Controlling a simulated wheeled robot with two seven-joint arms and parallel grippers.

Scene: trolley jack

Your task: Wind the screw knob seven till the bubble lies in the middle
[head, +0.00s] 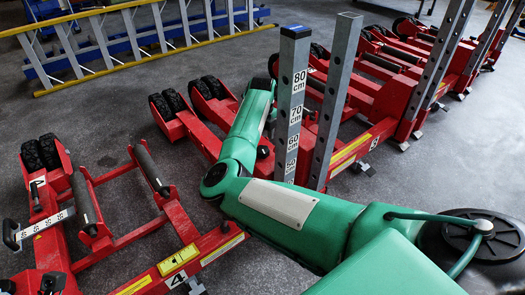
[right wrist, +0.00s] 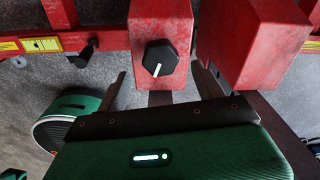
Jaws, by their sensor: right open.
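A black hexagonal knob (right wrist: 160,57) with a white line on its face sits on the end of a red beam in the right wrist view. No number beside it can be read. My right gripper (right wrist: 158,70) is open, with one dark finger on each side below the knob, apart from it. A yellow strip (right wrist: 40,45) with a small dark mark lies on a red bar at the left; no bubble can be made out. My left gripper is not in view.
A post (head: 291,100) marked in centimetres and a holed grey post (head: 340,90) stand close to my arm. A red trolley jack marked 4 (head: 200,248) lies at the front left. More red jacks stand at the right. A ladder (head: 120,50) lies behind.

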